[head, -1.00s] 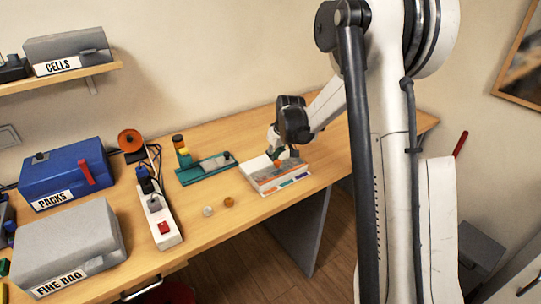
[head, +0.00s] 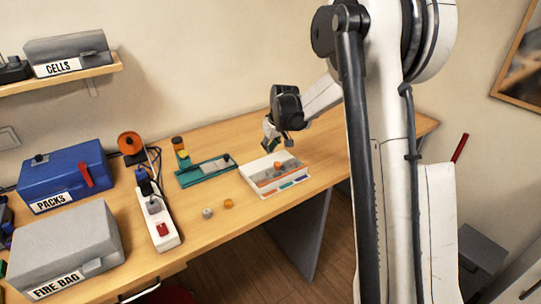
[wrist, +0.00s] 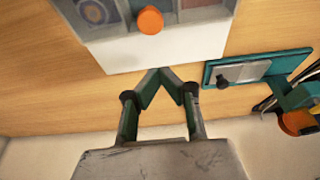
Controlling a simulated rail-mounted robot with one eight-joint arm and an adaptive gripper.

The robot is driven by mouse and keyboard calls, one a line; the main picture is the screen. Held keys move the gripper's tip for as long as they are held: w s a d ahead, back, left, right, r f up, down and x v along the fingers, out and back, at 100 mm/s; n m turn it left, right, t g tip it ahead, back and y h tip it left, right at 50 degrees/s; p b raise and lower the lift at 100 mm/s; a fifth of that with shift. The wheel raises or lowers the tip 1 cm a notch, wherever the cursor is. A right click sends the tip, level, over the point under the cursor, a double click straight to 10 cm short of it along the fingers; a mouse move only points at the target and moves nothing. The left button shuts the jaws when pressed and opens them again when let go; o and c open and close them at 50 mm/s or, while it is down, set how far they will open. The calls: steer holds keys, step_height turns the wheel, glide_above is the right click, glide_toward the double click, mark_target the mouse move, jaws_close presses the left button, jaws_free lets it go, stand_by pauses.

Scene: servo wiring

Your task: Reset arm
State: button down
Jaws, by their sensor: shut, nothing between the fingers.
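My gripper (head: 270,140) hangs above the table, behind and slightly left of the white tray. In the wrist view my gripper (wrist: 160,74) has its teal fingertips together with nothing between them. The white tray (head: 262,190) has coloured labels along its front and a clear-looking top. An orange round piece (head: 278,165) sits on it, and it also shows in the wrist view (wrist: 150,20). The tray's white edge (wrist: 155,50) lies just beyond the fingertips in that view.
A teal fixture (head: 205,177) with a grey plate is left of the tray. Two small round pieces (head: 208,212) (head: 228,203) lie in front. A power strip (head: 160,225), blue PACKS box (head: 65,172) and grey FIRE BAG box (head: 65,235) stand at left. Table right of the tray is clear.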

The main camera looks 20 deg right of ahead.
mark_target(272, 166)
steer(key=v, duration=0.7)
steer(key=s+a+r+m+t+b, duration=0.1)
steer(key=s+a+r, duration=0.35)
steer(key=s, duration=0.45)
steer(key=s+a+r, duration=0.4)
steer(key=s+r, duration=0.1)
steer(key=s, duration=0.4)
steer(key=s+a+f+t, duration=0.1)
steer(key=s+a+f, duration=0.1)
steer(key=s, duration=0.7)
steer(key=s+a+f+m+t, duration=0.1)
steer(key=s+a, duration=0.1)
steer(key=s, duration=0.8)
steer(key=shift+s+a+f+h+b, duration=0.2)
steer(key=shift+a+f+h+b, duration=0.15)
steer(key=shift+a+f+h, duration=0.05)
